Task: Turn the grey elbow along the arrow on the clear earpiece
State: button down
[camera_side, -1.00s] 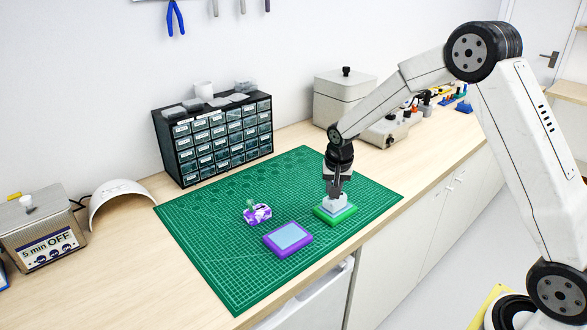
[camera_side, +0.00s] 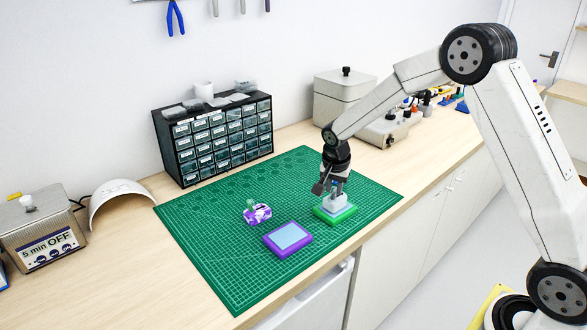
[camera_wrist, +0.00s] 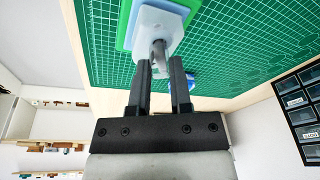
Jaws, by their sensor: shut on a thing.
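The clear earpiece (camera_side: 334,205) is a pale, bluish block on a green base (camera_side: 340,218) on the right part of the mat. It also shows at the top of the wrist view (camera_wrist: 160,22). The grey elbow (camera_wrist: 158,52) is a small curved tube standing out of it. My gripper (camera_side: 334,193) is tilted over the earpiece. In the wrist view my gripper's two fingers (camera_wrist: 160,66) lie on either side of the elbow and are shut on it. I cannot make out the arrow in either view.
A purple tray with a light blue pad (camera_side: 273,248) and a purple-and-white piece (camera_side: 260,215) lie left of the green base. A drawer cabinet (camera_side: 222,140) stands behind, and the bench's front edge is near.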

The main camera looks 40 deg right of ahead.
aim_at(330, 203)
jog(key=shift+f, duration=0.1)
jog(key=shift+s+m+g+h, duration=0.15)
jog(key=shift+m+g, duration=0.15)
jog(key=shift+m, duration=0.95)
jog(key=shift+s+m+g+h, duration=0.15)
jog(key=shift+m+g, duration=0.15)
jog(key=shift+m, duration=0.95)
jog(key=shift+w+m, duration=0.1)
jog(key=shift+m, duration=0.3)
jog(key=shift+c, duration=2.3)
grip_release()
jog(key=shift+w, duration=0.1)
jog(key=v, duration=0.8)
jog(key=shift+f, duration=0.1)
